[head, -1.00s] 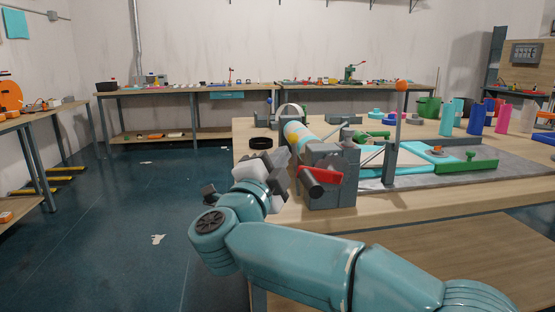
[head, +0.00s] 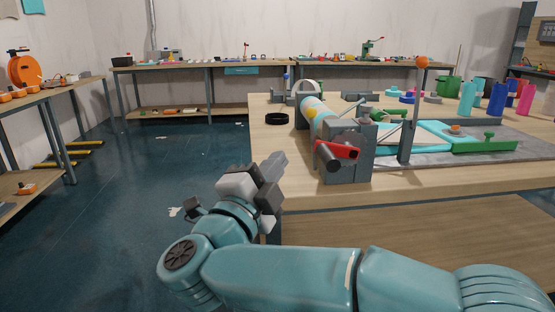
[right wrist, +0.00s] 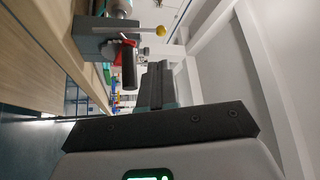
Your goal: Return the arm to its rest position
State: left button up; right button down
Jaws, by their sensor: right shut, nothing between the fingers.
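My right gripper (head: 272,172) is in the head view, at the end of my teal arm, left of the table's near edge and apart from everything. Its fingers are together with nothing between them. In the right wrist view the dark gripper (right wrist: 155,85) points up the picture, and the bench scene lies sideways at the left. The grey block with a red lever and dark handle (head: 336,152) stands at the near left corner of the table (head: 440,182), close behind and right of the gripper. My left gripper is not in view.
On the table are a black ring (head: 277,119), a teal and green track part (head: 485,146), an orange ball on a post (head: 421,62) and several coloured bottles (head: 497,98). Other benches line the back and left. The dark floor (head: 150,165) left of the gripper is open.

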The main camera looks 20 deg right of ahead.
dwell(0.3)
jog(key=w+a+f+n+t+y, duration=0.1)
jog(key=w+f+n+y, duration=0.25)
jog(key=f, duration=0.35)
jog(key=w+a+f+n+t+y, duration=0.1)
jog(key=w+f+n+y, duration=0.2)
jog(key=f+n, duration=0.35)
jog(key=w+a+f+n+t+y, duration=0.1)
jog(key=w+f+n+y, duration=0.25)
jog(key=f, duration=0.55)
jog(key=s+a+f+n+g+y, duration=0.1)
jog(key=s+f+n+g+y, duration=0.15)
jog(key=f, duration=0.75)
jog(key=s+f+n+g+y, duration=0.2)
jog(key=f+y, duration=0.1)
jog(key=f, duration=0.6)
jog(key=s+a+f+n+g+y, duration=0.1)
jog(key=s+f+g, duration=0.3)
jog(key=s+f, duration=0.45)
jog(key=s+f+n+g+y, duration=0.15)
jog(key=s+f+g, duration=0.3)
jog(key=s, duration=0.65)
jog(key=s+a+f+n+g+y, duration=0.1)
jog(key=s+f+g+y, duration=0.15)
jog(key=s+f, duration=0.55)
notch_tip(320, 180, up, 29)
jog(key=p, duration=2.8)
jog(key=shift+s+a+g+h, duration=0.15)
jog(key=shift+s+g+h, duration=0.2)
jog(key=shift+s+h, duration=0.1)
